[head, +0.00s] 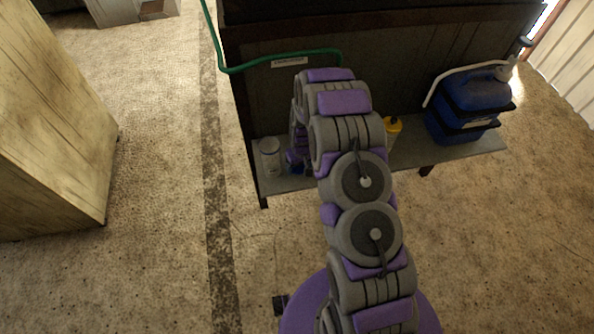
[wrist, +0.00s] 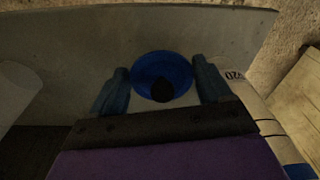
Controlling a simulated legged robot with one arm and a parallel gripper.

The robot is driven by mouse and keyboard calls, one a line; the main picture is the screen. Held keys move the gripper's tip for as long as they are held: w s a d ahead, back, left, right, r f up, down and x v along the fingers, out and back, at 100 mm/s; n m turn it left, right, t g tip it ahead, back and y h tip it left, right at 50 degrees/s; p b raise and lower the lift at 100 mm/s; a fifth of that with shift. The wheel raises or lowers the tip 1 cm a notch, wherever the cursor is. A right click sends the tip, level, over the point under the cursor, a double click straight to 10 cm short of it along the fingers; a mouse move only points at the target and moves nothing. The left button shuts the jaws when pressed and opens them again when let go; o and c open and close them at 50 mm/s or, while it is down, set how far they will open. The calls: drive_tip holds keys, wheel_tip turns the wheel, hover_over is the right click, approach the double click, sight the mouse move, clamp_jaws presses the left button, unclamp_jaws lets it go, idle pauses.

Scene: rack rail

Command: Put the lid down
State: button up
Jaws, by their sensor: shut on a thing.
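A round blue lid (wrist: 160,68) with a dark knob shows in the wrist view between the two fingers of my gripper (wrist: 160,88). My gripper is shut on the lid, with one finger at each side of it. The grey shelf (wrist: 85,50) is beneath it; I cannot tell whether the lid touches the shelf. In the head view my arm hides most of the gripper, and only a small blue patch of the lid (head: 296,169) shows low beside the arm, over the shelf (head: 440,152).
A whitish jar (head: 270,156) stands at the shelf's left end. A yellow-topped bottle (head: 393,126) is right of my arm, with a blue jug (head: 470,98) farther right. A green hose (head: 290,55) hangs across the dark back panel (head: 400,55). A wooden cabinet (head: 50,120) stands left.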

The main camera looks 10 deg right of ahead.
sight(299, 169)
drive_tip(key=shift+w+d, duration=0.2)
drive_tip(key=shift+d, duration=0.45)
drive_tip(key=shift+d+f, duration=0.15)
drive_tip(key=shift+f, duration=0.1)
drive_tip(key=a+f+b, duration=0.1)
drive_tip(key=a+f, duration=0.2)
drive_tip(key=shift+a, duration=0.4)
drive_tip(key=d, duration=0.3)
drive_tip(key=shift+d+f, duration=0.1)
drive_tip(key=shift+f, duration=0.35)
drive_tip(key=shift+s+a+f, duration=0.1)
drive_tip(key=shift+a, duration=0.75)
drive_tip(key=o, duration=0.8)
drive_tip(key=shift+a, duration=0.45)
drive_tip(key=shift+o, duration=0.8)
drive_tip(key=shift+d+f, duration=0.1)
drive_tip(key=shift+d, duration=0.55)
drive_tip(key=shift+s, duration=0.1)
